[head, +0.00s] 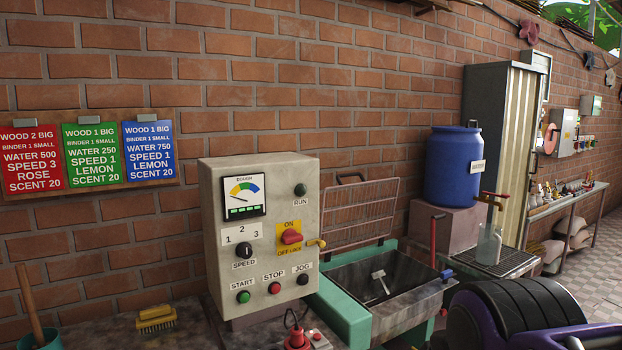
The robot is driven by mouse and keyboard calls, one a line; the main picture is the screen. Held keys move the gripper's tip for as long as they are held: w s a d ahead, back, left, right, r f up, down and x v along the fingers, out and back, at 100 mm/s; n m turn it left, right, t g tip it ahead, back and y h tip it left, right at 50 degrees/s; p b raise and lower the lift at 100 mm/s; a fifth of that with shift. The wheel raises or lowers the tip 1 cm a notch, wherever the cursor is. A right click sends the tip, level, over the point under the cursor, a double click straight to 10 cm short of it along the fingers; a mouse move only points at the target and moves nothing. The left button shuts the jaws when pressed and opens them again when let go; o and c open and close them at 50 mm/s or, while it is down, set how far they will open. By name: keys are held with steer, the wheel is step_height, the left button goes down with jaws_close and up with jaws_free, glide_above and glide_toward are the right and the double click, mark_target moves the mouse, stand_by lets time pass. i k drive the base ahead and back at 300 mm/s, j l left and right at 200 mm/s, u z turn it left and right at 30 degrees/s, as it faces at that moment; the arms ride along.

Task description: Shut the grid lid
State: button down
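The grid lid (360,213) is a grey wire frame with crossing bars. It stands raised, nearly upright, at the back of the mixing trough (342,308), in front of the brick wall. A dark handle (351,178) sticks up at its top edge. The trough is green with a grey metal basin and is open at the top. A metal paddle (380,282) shows inside it. My gripper is not in view.
A grey control box (263,270) with knobs and a gauge stands just left of the trough. A red lever (434,240) rises at its right. A blue barrel (453,170) stands on a block behind. A yellow brush (156,320) lies at lower left.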

mark_target(328, 254)
steer(key=i+l+u, duration=0.2)
steer(key=i+l, duration=0.2)
steer(key=l, duration=0.2)
steer(key=i+l+u, duration=0.1)
steer(key=l, duration=0.25)
steer(key=i+l+u, duration=0.25)
steer(key=l, duration=0.45)
steer(key=i+l+u, duration=0.1)
steer(key=i+l, duration=0.15)
steer(key=i+l+u, duration=0.1)
steer(key=l, duration=0.35)
